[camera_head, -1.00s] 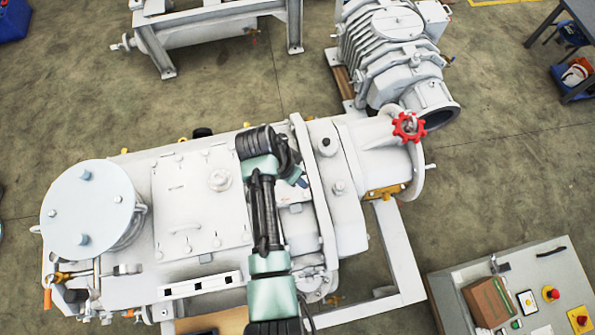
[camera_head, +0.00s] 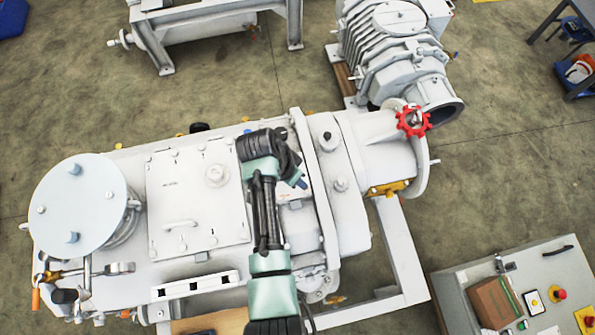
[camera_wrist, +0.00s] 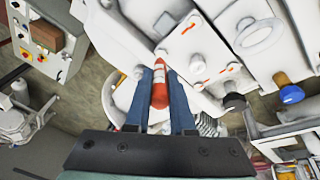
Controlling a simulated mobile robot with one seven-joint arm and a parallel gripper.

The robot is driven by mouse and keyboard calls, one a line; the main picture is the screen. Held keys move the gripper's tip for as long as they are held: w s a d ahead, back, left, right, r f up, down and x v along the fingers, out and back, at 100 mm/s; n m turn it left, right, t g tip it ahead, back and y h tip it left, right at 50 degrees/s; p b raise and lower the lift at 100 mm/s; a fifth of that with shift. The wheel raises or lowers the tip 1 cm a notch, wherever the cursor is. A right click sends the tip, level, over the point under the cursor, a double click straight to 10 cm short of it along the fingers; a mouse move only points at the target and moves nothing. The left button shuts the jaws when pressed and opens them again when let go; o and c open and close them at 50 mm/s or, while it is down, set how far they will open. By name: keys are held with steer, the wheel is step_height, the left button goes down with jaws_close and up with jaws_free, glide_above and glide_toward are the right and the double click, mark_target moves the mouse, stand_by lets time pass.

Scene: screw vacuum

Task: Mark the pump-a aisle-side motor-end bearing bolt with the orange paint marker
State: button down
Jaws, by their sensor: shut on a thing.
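My gripper (camera_wrist: 160,74) is shut on the orange paint marker (camera_wrist: 160,92), an orange-red stick with pale bands, held between two dark blue fingers in the wrist view. Its far end lies close to a white housing edge; I cannot tell whether it touches. Small orange-red streaks show on nearby white surfaces, one on a housing face (camera_wrist: 189,27). In the head view my gripper (camera_head: 299,184) is small and partly hidden by my arm, over the middle of the large white pump (camera_head: 130,160). I cannot single out the bearing bolt.
A red handwheel (camera_head: 413,121) sits on the pump's right end. A control box (camera_head: 455,290) with coloured buttons stands at lower right. Another ribbed white machine (camera_head: 395,55) stands behind. Open concrete floor lies at right.

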steer(key=shift+f+b, duration=0.35)
steer(key=shift+f, duration=0.25)
stand_by(0.7)
steer(key=shift+r, duration=0.1)
stand_by(0.5)
step_height(320, 180, up, 6)
steer(key=p, duration=0.6)
stand_by(0.4)
